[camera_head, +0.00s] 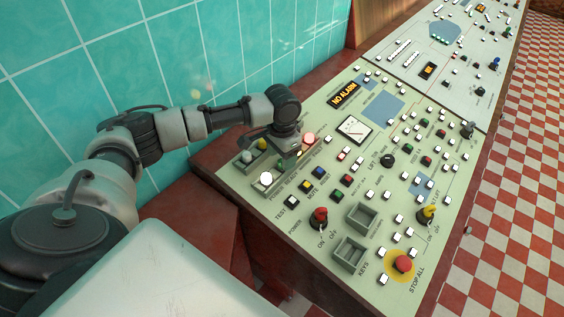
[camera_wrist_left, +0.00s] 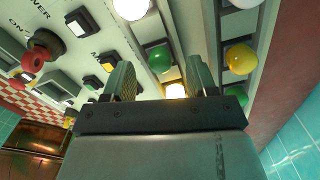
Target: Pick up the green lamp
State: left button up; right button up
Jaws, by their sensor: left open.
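A round green lamp (camera_wrist_left: 158,59) sits in the inner lamp row in the left wrist view. It shows between the two fingers of my left gripper (camera_wrist_left: 160,72), which are open with a gap around it. I cannot tell whether either finger touches it. A second green lamp (camera_wrist_left: 237,95) is in the outer row, outside the fingers. In the head view my left gripper (camera_head: 286,162) points down over the lamp rows at the panel's left edge and hides the inner green lamp. My right gripper is not in view.
A lit white lamp (camera_head: 266,178) and a lit pinkish lamp (camera_head: 308,139) stand either side of the gripper. A yellow lamp (camera_wrist_left: 240,58) is in the outer row. Square buttons and a red knob (camera_head: 319,215) are close by on the panel (camera_head: 237,182). A tiled wall rises behind.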

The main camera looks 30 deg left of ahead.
pick_arm(q)
jog(key=shift+f, duration=1.05)
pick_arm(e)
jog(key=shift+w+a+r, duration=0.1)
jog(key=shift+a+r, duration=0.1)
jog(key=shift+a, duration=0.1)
pick_arm(q)
jog(key=c, duration=1)
jog(key=shift+r, duration=0.2)
jog(key=shift+r, duration=0.25)
jog(key=r, duration=0.1)
jog(key=r+b, duration=0.1)
jog(key=r, duration=0.1)
jog(key=shift+w+d+r, duration=0.1)
jog(key=shift+w+r, duration=0.15)
jog(key=shift+w, duration=0.1)
jog(key=w+d+r+b, duration=0.2)
jog(key=w+r, duration=0.4)
jog(key=w, duration=0.4)
jog(key=shift+w+d+r+b, duration=0.15)
jog(key=shift+w+r+b, duration=0.25)
jog(key=shift+b, duration=0.25)
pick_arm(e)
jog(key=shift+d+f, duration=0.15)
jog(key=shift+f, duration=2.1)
